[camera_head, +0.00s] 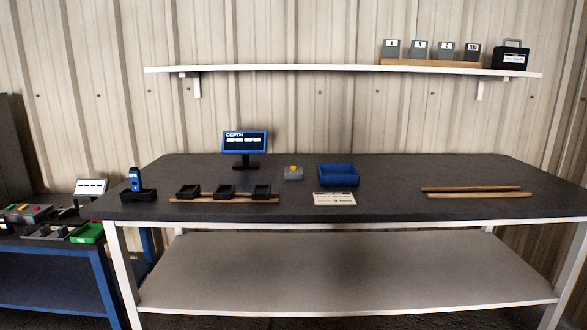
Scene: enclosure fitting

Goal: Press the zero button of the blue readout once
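The blue readout (244,142) stands on a black foot toward the back left of the dark workbench. Its screen is headed DEPTH and shows a row of pale digits or blocks too small to read. A small grey box with a yellow button (293,170) sits on the bench to the right of the readout, apart from it. Any label on that button is too small to read. I cannot make out a separate button on the readout itself. Neither of my grippers shows in the head view.
The dark workbench (380,190) holds a blue bin (338,175), a white card (334,199), black trays on a wooden strip (225,201), a blue device in a black holder (135,183) and wooden strips (475,189). A shelf (300,69) hangs above. A blue side table (50,247) stands left.

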